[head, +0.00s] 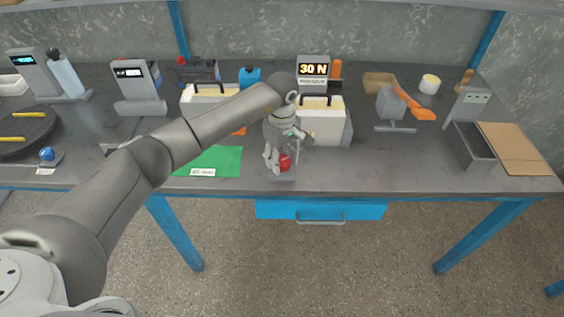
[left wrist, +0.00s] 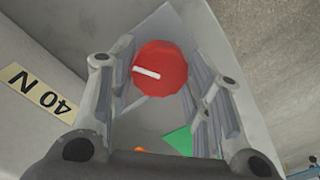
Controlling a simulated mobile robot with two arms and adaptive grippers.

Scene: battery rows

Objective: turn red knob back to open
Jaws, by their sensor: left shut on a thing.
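The red knob (head: 285,164) is at the front of the bench, right of the green mat, and is partly hidden by my gripper in the head view. In the left wrist view the round red knob (left wrist: 170,60) has a white pointer mark on its left half, sloping slightly down to the right. My left gripper (head: 277,163) reaches down to it from above. Its two fingers stand on either side of the knob, shut on it. My right gripper is in neither view.
A cream box with a dark handle (head: 322,128) stands just behind and right of the knob. A display reading 30 N (head: 313,69) is at the back. A green mat (head: 215,161) lies left. A 40 N label (left wrist: 38,92) shows close by. The bench front right is clear.

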